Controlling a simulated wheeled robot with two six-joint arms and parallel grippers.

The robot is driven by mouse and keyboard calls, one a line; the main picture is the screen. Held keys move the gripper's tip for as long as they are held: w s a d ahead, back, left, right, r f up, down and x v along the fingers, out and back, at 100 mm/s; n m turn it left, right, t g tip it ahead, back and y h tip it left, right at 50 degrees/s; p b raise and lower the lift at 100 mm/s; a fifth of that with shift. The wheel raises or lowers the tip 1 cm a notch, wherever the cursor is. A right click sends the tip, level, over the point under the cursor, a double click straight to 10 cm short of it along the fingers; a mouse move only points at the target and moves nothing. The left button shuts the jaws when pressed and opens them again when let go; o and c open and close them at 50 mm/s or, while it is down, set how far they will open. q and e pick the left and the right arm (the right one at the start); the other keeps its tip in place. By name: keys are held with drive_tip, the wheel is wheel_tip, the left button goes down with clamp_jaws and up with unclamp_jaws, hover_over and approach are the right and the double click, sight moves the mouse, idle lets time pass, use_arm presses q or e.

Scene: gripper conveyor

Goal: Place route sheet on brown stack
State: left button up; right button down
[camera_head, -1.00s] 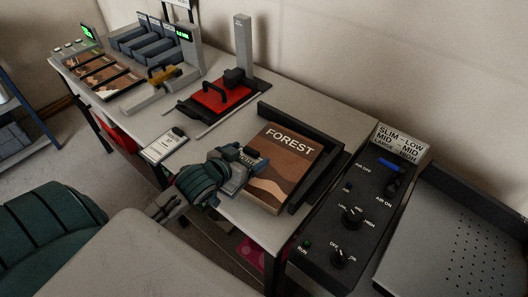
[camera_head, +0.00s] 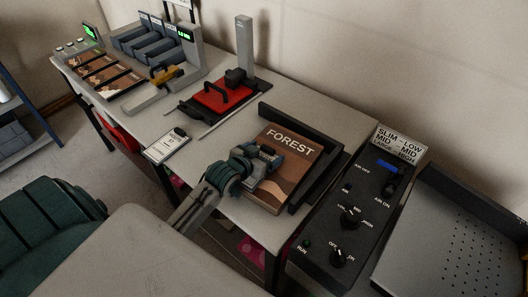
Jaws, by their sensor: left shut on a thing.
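The brown stack (camera_head: 301,160), with "FOREST" printed on its top, lies on the grey table inside a dark corner guide. My left gripper (camera_head: 266,160) is over the left part of the stack and shut on it; the arm and jaws hide its near left part, so the exact contact is not clear. A small white sheet on a clipboard (camera_head: 166,147), seemingly the route sheet, lies at the table's front edge, left of the stack and apart from the gripper. My right gripper is not in view.
A red press (camera_head: 215,97) with a grey post stands behind the clipboard. A black control panel (camera_head: 350,205) stands right of the stack, with a perforated grey tray (camera_head: 440,235) beyond it. Brown sheets (camera_head: 118,77) lie at the far left. Bare table (camera_head: 212,150) lies between clipboard and stack.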

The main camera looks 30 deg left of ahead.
use_arm(q)
drive_tip(key=shift+f, duration=0.15)
drive_tip(key=o, duration=0.8)
drive_tip(key=shift+o, duration=0.2)
drive_tip(key=shift+s+r, duration=0.15)
drive_tip(key=shift+r, duration=0.05)
drive_tip(key=v, duration=1)
drive_tip(key=shift+s+b, duration=0.2)
drive_tip(key=shift+b, duration=0.2)
drive_tip(key=shift+s+r, duration=0.35)
drive_tip(key=shift+s, duration=0.25)
